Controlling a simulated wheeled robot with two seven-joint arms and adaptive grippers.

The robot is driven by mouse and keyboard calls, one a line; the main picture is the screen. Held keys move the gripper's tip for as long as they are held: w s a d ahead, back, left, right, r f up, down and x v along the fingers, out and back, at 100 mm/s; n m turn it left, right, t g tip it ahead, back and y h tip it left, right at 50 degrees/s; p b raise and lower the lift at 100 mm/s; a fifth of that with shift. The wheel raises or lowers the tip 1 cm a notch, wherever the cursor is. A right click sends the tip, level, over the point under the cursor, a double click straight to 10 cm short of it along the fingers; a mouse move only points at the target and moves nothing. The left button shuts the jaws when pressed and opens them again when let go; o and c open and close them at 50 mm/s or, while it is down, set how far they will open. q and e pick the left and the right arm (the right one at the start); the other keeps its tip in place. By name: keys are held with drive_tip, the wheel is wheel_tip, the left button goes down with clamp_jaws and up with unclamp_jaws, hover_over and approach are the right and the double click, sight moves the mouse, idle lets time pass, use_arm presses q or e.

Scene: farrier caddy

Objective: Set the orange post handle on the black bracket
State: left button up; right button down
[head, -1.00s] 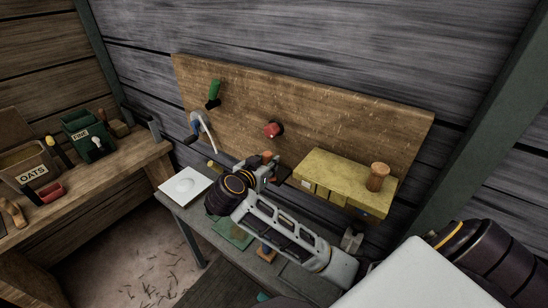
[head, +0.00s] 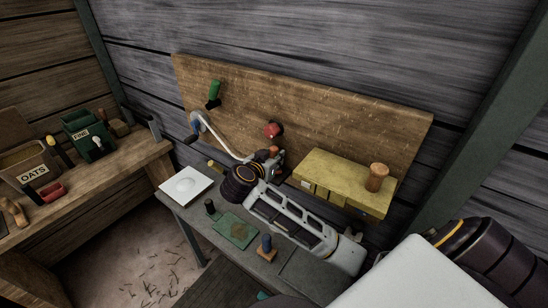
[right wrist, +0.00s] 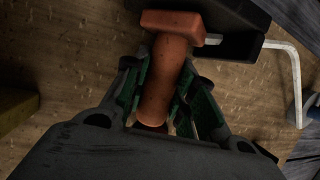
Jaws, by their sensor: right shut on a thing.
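My right gripper (right wrist: 160,100) is shut on the orange post handle (right wrist: 170,65). The handle has a round shaft between the two green-padded fingers and a wider, blocky end beyond them. In the right wrist view, a black bracket (right wrist: 222,40) lies beside that end and partly behind it; I cannot tell whether they touch. In the head view, my right gripper (head: 268,160) is at the lower part of the wooden board, left of the yellow box. The handle is small there, and the bracket is mostly hidden. My left gripper is not in view.
A bent white rod (head: 225,147) with a blue grip runs close to the gripper. A red knob (head: 272,129) is just above it on the board (head: 340,125). The yellow box (head: 345,175) is to the right. A white plate (head: 185,185) and green mat (head: 236,230) lie below.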

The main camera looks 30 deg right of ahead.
drive_tip(key=shift+f, duration=0.15)
drive_tip(key=c, duration=1.2)
unclamp_jaws()
drive_tip(key=shift+o, duration=0.2)
drive_tip(key=v, duration=1.2)
drive_tip(key=shift+b, duration=0.4)
